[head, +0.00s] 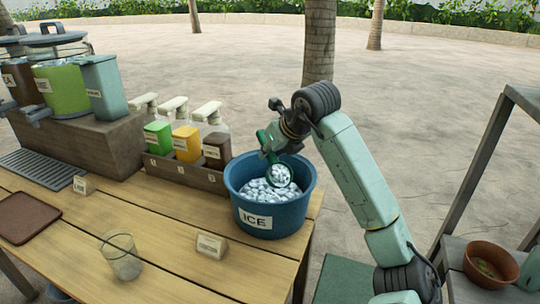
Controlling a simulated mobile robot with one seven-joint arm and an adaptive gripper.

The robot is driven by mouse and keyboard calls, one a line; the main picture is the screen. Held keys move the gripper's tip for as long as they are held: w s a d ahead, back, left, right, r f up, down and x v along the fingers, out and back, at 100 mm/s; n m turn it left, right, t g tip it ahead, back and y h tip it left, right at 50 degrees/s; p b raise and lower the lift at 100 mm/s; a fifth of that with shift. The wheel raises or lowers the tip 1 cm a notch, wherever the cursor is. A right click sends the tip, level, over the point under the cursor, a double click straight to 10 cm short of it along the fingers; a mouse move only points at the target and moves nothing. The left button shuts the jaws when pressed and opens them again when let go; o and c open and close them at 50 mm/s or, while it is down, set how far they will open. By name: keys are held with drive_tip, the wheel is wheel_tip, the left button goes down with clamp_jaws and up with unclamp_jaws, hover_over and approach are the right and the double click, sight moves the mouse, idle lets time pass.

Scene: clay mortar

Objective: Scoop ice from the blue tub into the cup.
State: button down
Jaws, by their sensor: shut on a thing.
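The blue tub (279,217), with an ICE label on its front, stands at the right end of the wooden table and holds white ice cubes (262,193). My gripper (268,141) is above the tub's back rim, shut on a green scoop (270,152). The scoop's round head (279,177) is low in the tub and has ice in it. I cannot tell whether it touches the ice below. A clear cup (122,257) stands upright at the table's front, left of the tub, and looks empty.
A small label block (211,246) stands between cup and tub. A rack (190,172) of several pump bottles is left of the tub. A brown tray (28,217) lies at far left, near dispensers (62,88). A shelf with a brown bowl (489,265) is at right.

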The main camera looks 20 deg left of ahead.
wheel_tip(320, 180, up, 2)
drive_tip(key=shift+r+p, duration=0.2)
drive_tip(key=shift+p, duration=0.3)
drive_tip(key=r+h+p, duration=0.1)
drive_tip(key=p, duration=0.2)
drive_tip(key=w+a+r+g+p, duration=0.1)
drive_tip(key=p, duration=0.2)
drive_tip(key=shift+a+h, duration=0.1)
drive_tip(key=shift+h, duration=0.3)
drive_tip(key=shift+w+a+r+g+h+b, duration=0.3)
drive_tip(key=shift+a+g+h+b, duration=0.15)
drive_tip(key=shift+g+h, duration=0.25)
drive_tip(key=shift+w+a+r+g+h, duration=0.25)
drive_tip(key=shift+a+r+g+h, duration=0.1)
drive_tip(key=shift+r+g+h, duration=0.2)
drive_tip(key=shift+w+a+r+g+h, duration=0.3)
drive_tip(key=shift+r+g+h, duration=0.15)
drive_tip(key=shift+h, duration=0.2)
